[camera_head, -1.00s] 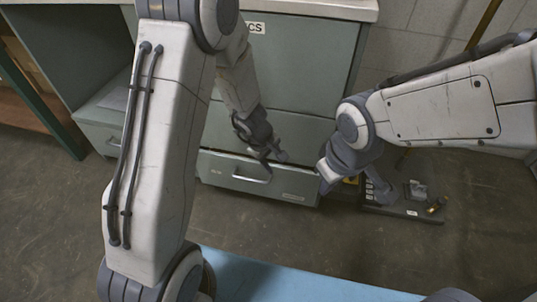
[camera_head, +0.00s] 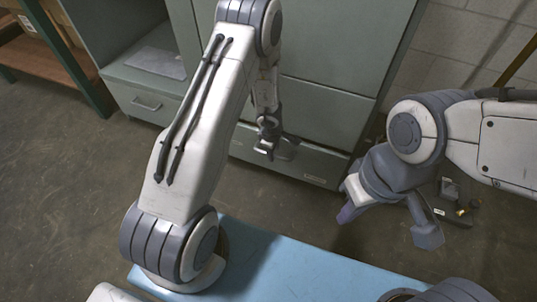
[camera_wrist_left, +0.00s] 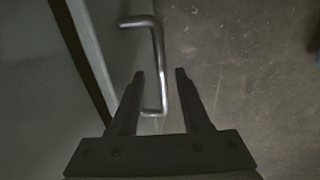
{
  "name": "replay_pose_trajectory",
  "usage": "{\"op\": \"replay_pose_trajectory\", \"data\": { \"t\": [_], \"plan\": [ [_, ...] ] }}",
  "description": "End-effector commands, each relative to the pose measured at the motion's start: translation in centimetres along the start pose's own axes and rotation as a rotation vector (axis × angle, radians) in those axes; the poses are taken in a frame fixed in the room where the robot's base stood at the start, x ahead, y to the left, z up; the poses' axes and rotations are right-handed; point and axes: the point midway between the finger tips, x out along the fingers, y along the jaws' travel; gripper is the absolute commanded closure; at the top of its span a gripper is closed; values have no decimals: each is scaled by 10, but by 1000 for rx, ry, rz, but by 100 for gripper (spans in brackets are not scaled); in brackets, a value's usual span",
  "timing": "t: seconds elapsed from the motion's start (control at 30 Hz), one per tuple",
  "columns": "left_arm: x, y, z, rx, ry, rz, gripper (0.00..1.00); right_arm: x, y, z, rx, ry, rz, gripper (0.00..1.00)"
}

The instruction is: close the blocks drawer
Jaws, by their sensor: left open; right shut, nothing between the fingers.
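A low grey-green drawer front (camera_head: 314,179) with a small label shows in the cabinet, partly behind my left arm. I cannot read the label or tell how far the drawer stands out. My left gripper (camera_head: 267,148) is at this front, pointing down. In the left wrist view, my left gripper (camera_wrist_left: 160,74) is open, and a metal bar handle (camera_wrist_left: 156,50) runs down between its fingers. I cannot tell whether they touch it. My right gripper (camera_head: 349,208) is shut and empty, in front of the cabinet's right side; its fingers are hard to make out.
Another drawer (camera_head: 140,102) with a handle is at the left, under a shelf holding a flat sheet (camera_head: 157,61). A dark tray with small parts (camera_head: 455,206) lies on the floor at right. A blue surface (camera_head: 300,272) is in front.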

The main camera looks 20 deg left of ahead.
Motion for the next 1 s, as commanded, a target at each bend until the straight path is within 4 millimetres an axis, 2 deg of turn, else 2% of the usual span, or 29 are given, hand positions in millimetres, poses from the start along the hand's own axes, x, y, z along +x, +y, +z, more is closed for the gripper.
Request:
{"op": "replay_pose_trajectory", "data": {
  "t": [0.1, 0.37, 0.4, 0.47, 0.5, 0.53, 1.0],
  "plan": [
    [8, 0, -1, -3, 0, 0, 53, 5, 0, 0, 0, 0, 0, 100],
    [8, -1, -2, -5, 0, 0, 53, 5, 0, 0, -1, 1, 0, 100],
    [8, -1, -3, -6, 0, 0, 57, 5, 0, 0, -1, 1, 0, 100],
    [8, -1, -3, -7, 0, 0, 80, 5, 0, 0, -1, 1, 0, 100],
    [8, -1, -3, -6, 0, 0, 95, 5, 0, 0, -1, 1, 0, 100],
    [8, -1, -3, -6, 0, 0, 100, 5, 0, 0, -1, 1, 0, 100],
    [8, 0, -4, -7, 0, 1, 100, 5, 0, 0, -1, 1, 0, 100]
  ]
}}
